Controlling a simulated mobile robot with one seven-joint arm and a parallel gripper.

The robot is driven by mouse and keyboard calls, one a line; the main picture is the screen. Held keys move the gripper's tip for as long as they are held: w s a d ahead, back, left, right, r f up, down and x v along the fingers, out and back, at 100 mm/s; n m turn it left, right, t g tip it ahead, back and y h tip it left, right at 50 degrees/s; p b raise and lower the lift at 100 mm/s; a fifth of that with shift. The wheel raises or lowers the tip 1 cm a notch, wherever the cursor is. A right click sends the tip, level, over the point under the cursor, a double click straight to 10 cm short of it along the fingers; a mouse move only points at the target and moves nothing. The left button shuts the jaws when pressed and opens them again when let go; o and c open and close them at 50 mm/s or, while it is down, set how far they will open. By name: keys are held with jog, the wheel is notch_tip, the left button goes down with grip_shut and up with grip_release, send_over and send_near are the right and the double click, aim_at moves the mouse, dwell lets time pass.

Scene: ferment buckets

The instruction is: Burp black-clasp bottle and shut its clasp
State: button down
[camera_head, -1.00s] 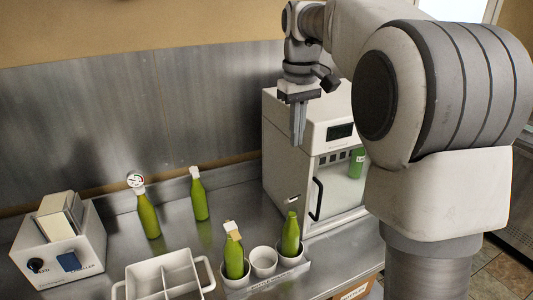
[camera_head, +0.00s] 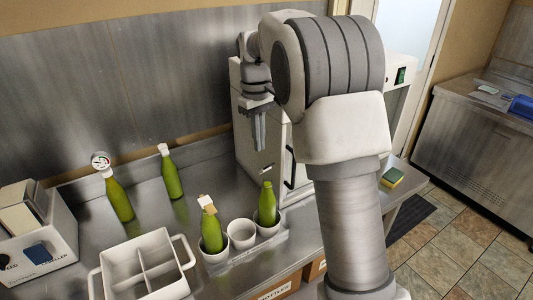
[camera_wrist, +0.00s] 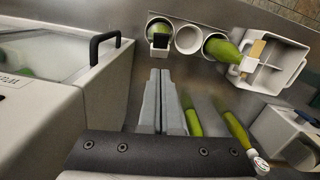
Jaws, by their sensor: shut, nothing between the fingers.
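The black-clasp bottle (camera_wrist: 159,32) is green and sits in the end cup of the bottle rack, its black clasp part facing the wrist camera. In the head view this bottle (camera_head: 267,205) is in the right cup, upright, and its clasp cannot be made out. My gripper (camera_head: 260,148) points down in front of the white cabinet, above and behind the bottle, apart from it. Its fingers (camera_wrist: 161,78) are together with nothing between them.
A tan-clasp bottle (camera_head: 211,235) stands in the rack's left cup; the middle cup (camera_head: 241,234) is empty. Two more bottles (camera_head: 172,176) (camera_head: 119,199) stand behind. A divided white caddy (camera_head: 145,268) is left. The white cabinet (camera_head: 244,102) stands close by my gripper.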

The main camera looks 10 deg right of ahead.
jog(key=shift+s+d+f, duration=0.35)
jog(key=shift+s+f, duration=0.2)
jog(key=shift+s, duration=0.1)
jog(key=shift+s+d+f, duration=0.3)
jog(key=shift+s+f, duration=0.25)
jog(key=shift+s, duration=0.1)
jog(key=shift+s+d+f+t+b, duration=0.2)
jog(key=shift+s+t+b, duration=0.25)
jog(key=shift+b, duration=0.85)
jog(key=s+f+t+y+b, duration=0.1)
jog(key=t+b, duration=0.1)
jog(key=b, duration=0.4)
jog(key=s+d+f+t+y+b, duration=0.1)
jog(key=t+b, duration=0.1)
jog(key=b, duration=0.5)
jog(key=s+f+t+y+b, duration=0.1)
jog(key=s+f+t+b, duration=0.1)
jog(key=b, duration=0.5)
jog(key=shift+d+t+y, duration=0.3)
jog(key=shift+d+t, duration=0.1)
jog(key=shift+t, duration=0.05)
jog(key=shift+s+d+f+b, duration=0.1)
jog(key=shift+f+b, duration=0.1)
jog(key=shift+b, duration=0.6)
